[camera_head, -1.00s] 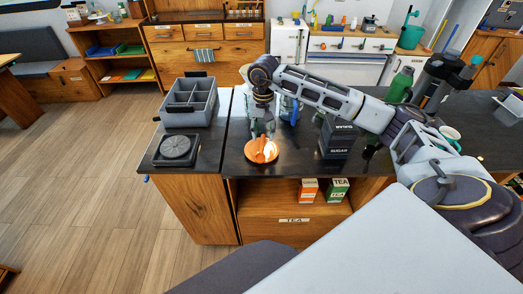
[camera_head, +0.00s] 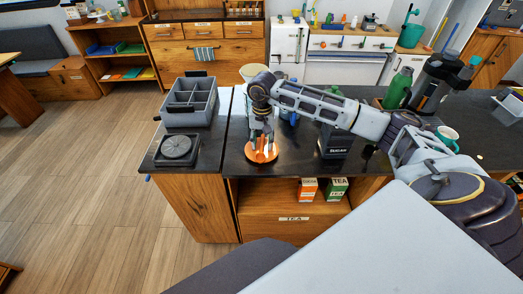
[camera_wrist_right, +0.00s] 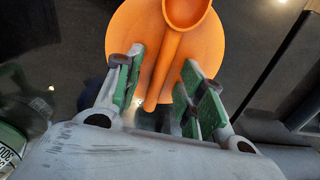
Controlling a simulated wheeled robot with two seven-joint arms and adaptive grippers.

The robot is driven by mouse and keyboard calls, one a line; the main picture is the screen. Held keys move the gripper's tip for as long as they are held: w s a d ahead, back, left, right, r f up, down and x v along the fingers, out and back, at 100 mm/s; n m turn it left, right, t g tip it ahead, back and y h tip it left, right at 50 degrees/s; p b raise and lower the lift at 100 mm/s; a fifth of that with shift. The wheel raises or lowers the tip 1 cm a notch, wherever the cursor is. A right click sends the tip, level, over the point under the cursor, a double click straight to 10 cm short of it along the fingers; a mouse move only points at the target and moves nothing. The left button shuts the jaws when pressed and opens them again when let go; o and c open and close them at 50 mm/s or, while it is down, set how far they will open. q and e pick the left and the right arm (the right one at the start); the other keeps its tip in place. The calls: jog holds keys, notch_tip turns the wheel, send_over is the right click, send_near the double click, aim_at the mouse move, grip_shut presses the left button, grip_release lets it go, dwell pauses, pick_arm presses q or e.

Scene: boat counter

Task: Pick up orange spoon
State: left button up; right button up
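The orange spoon (camera_wrist_right: 164,62) lies on an orange round plate or rest (camera_wrist_right: 212,48) in the right wrist view, its bowl at the top and its handle toward me. My right gripper (camera_wrist_right: 160,80) is open, with its green-padded fingers on either side of the spoon's handle and not touching it. In the head view my right gripper (camera_head: 261,143) points down just over the orange plate (camera_head: 262,154) near the counter's front edge; the spoon is hard to make out there. My left gripper is not in view.
A grey divided bin (camera_head: 189,103) and a dark round-topped scale (camera_head: 177,149) stand left of the plate. A dark sugar box (camera_head: 335,142) stands to its right. A green bottle (camera_head: 397,89) and a mug (camera_head: 447,137) are farther right.

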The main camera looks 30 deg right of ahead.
aim_at(262, 143)
grip_shut()
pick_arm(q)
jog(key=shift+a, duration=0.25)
pick_arm(e)
jog(key=shift+r, duration=0.1)
jog(key=shift+r, duration=0.8)
notch_tip(262, 143, up, 6)
jog(key=shift+r+b, duration=0.25)
jog(key=shift+b, duration=0.4)
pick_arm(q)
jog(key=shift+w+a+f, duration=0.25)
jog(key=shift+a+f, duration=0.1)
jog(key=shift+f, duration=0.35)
pick_arm(e)
jog(key=shift+r, duration=0.85)
